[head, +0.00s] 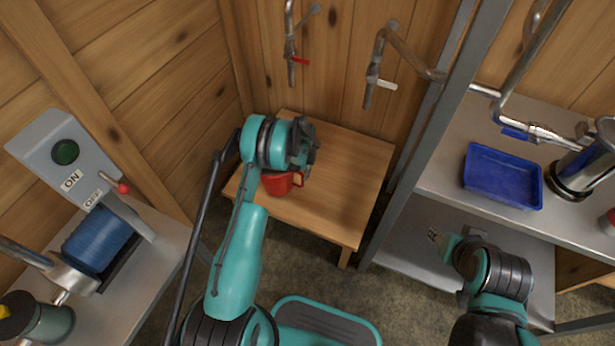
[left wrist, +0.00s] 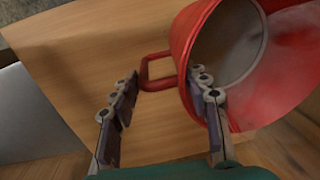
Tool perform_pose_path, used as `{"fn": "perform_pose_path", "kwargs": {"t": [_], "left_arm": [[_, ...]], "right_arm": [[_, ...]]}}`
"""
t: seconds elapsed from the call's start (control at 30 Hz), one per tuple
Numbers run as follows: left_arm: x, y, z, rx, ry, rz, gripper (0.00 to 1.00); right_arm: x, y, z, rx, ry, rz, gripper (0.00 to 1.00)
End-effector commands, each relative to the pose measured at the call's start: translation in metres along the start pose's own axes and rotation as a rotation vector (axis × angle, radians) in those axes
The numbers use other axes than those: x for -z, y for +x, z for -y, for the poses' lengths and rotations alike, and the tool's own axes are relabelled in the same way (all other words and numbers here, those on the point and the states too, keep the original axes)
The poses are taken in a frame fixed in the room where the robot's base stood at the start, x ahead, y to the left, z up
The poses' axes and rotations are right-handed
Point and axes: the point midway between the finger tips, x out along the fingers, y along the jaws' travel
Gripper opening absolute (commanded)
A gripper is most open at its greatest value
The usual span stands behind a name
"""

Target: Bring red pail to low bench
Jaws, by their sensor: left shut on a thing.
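The red pail (head: 277,183) is over the wooden low bench (head: 345,205) in the head view, partly hidden by my left gripper (head: 303,155). I cannot tell whether its base touches the bench top. In the left wrist view the pail (left wrist: 275,95) fills the upper right, with its open mouth and red side handle (left wrist: 145,72) showing. My left gripper (left wrist: 165,100) is shut on the pail, one finger overlapping its rim; the exact contact is unclear. The bench top (left wrist: 75,75) lies behind them. My right gripper (head: 447,243) is at the lower right, away from the pail, its fingers unclear.
Two wall taps, one with a red lever (head: 299,60) and one with a white lever (head: 387,85), are above the bench. A metal shelf (head: 437,178) with a blue tray (head: 502,178) stands right. A switch box (head: 65,152) and blue drum (head: 97,240) are left.

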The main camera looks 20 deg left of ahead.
Motion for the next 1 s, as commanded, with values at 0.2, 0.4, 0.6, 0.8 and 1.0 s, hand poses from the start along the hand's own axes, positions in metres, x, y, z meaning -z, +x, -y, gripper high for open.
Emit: {"fn": "perform_pose_path", "kwargs": {"t": [0.2,0.4,0.6,0.8,1.0], "left_arm": [[0.002,0.008,0.009,0.002,0.001,0.000,0.00],[0.002,0.029,0.007,0.002,0.001,0.000,0.00],[0.002,0.047,0.005,0.002,0.001,0.000,0.00],[0.002,0.045,0.005,0.002,0.000,0.000,0.00],[0.001,0.048,0.004,0.000,0.000,0.000,0.67]], "right_arm": [[-0.003,0.004,0.000,0.000,0.000,0.000,0.40],[-0.009,0.013,0.000,0.000,0.000,0.000,0.40],[-0.014,0.020,0.000,0.000,0.000,0.000,0.40],[-0.013,0.019,0.000,0.000,0.000,0.000,0.40],[-0.013,0.019,0.000,0.000,0.000,0.000,0.40]]}}
